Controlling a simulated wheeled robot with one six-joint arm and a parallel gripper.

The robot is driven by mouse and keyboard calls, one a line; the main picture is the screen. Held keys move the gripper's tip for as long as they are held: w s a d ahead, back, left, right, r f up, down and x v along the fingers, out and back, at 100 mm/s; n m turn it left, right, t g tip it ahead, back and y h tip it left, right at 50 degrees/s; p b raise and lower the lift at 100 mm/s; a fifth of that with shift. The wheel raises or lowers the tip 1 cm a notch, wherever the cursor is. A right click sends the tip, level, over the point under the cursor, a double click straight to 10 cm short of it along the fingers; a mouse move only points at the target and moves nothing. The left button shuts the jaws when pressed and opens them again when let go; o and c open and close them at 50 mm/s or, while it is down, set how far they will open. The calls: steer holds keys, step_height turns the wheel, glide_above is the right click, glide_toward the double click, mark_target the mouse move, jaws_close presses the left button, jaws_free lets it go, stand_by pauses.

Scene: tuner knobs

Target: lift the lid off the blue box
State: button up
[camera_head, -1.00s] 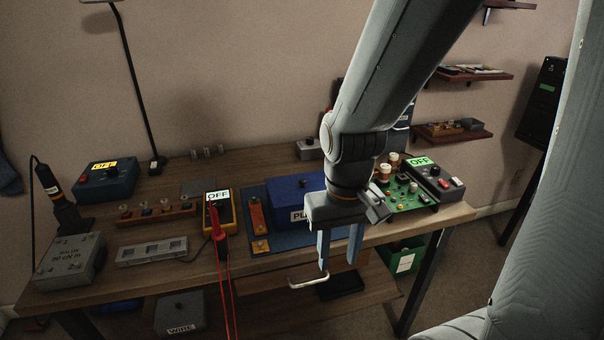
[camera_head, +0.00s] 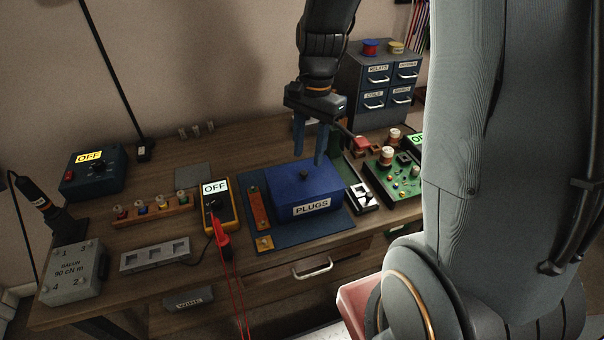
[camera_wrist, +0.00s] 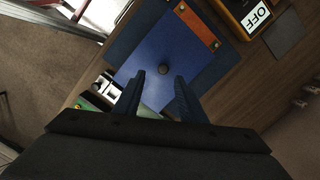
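The blue box (camera_head: 300,212) labelled PLUGS stands on a blue mat (camera_head: 271,236) on the workbench. Its blue lid (camera_head: 318,179) is on, with a small dark round knob (camera_head: 304,174) at the middle of the top. My gripper (camera_head: 309,160) points down above the lid, its two blue fingers apart and nothing between them. In the wrist view, the knob (camera_wrist: 163,69) lies just beyond the open fingertips (camera_wrist: 155,85), roughly in line with the gap. The fingers appear not to touch the knob.
A yellow multimeter (camera_head: 230,207) with red leads is left of the box. A green circuit board (camera_head: 391,179) and a small black-and-white device (camera_head: 363,197) are to the right. A drawer cabinet (camera_head: 381,82) stands behind. A drawer handle (camera_head: 312,269) juts from the bench front.

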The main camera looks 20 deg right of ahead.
mark_target(304, 172)
steer(key=shift+a+f+p, duration=0.2)
steer(key=shift+f+p, duration=0.1)
steer(key=shift+f, duration=0.6)
steer(key=shift+a+f+p, duration=0.15)
steer(key=shift+f+p, duration=0.1)
steer(key=shift+f, duration=0.6)
steer(key=shift+a+f+p, duration=0.2)
steer(key=shift+f+p, duration=0.1)
steer(key=shift+f, duration=0.6)
jaws_close()
